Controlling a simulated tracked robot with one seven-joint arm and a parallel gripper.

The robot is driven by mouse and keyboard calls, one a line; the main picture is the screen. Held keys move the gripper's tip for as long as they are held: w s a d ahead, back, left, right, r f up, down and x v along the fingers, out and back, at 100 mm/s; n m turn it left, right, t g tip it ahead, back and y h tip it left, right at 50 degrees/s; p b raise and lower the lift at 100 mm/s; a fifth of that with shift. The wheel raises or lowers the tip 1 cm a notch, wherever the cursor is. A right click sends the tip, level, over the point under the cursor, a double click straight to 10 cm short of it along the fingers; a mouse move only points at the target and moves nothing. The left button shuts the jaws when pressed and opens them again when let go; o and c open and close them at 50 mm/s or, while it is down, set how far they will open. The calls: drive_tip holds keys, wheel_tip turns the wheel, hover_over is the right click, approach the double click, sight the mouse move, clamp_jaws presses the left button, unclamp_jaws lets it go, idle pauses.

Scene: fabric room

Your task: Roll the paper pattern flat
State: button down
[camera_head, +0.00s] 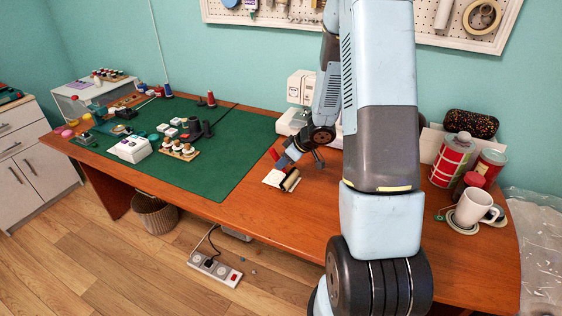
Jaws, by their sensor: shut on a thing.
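My gripper (300,161) is over the bare wood of the table, just right of the green mat. It is shut on a small roller (291,180) with a beige cylinder and a dark frame. A bit of red shows beside the jaws, perhaps part of its handle. A small white sheet (273,179), which looks like the paper pattern, lies on the wood just left of the roller. The roller appears to be at the sheet's right edge. I cannot tell whether it presses on the paper, and the grip itself is small and partly hidden.
The green mat (232,155) holds several small items and a white box (130,148) at left. A sewing machine (298,92) stands behind my gripper. A mug (474,208) and red tins (452,160) stand at right. The wood in front of the sheet is clear.

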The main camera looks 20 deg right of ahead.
sight(275, 158)
drive_tip(key=shift+d, duration=0.1)
idle(0.3)
drive_tip(key=shift+s+d+f, duration=0.15)
drive_tip(key=shift+s+d, duration=0.4)
drive_tip(key=shift+s, duration=0.2)
drive_tip(key=shift+w+a, duration=0.1)
drive_tip(key=shift+w+a, duration=0.55)
drive_tip(key=shift+w, duration=0.1)
drive_tip(key=shift+w+a, duration=0.1)
drive_tip(key=shift+w+a, duration=0.45)
drive_tip(key=shift+w, duration=0.1)
drive_tip(key=shift+w+a, duration=0.1)
drive_tip(key=shift+a, duration=0.05)
idle(0.5)
drive_tip(key=shift+w+a, duration=0.5)
drive_tip(key=shift+w, duration=0.1)
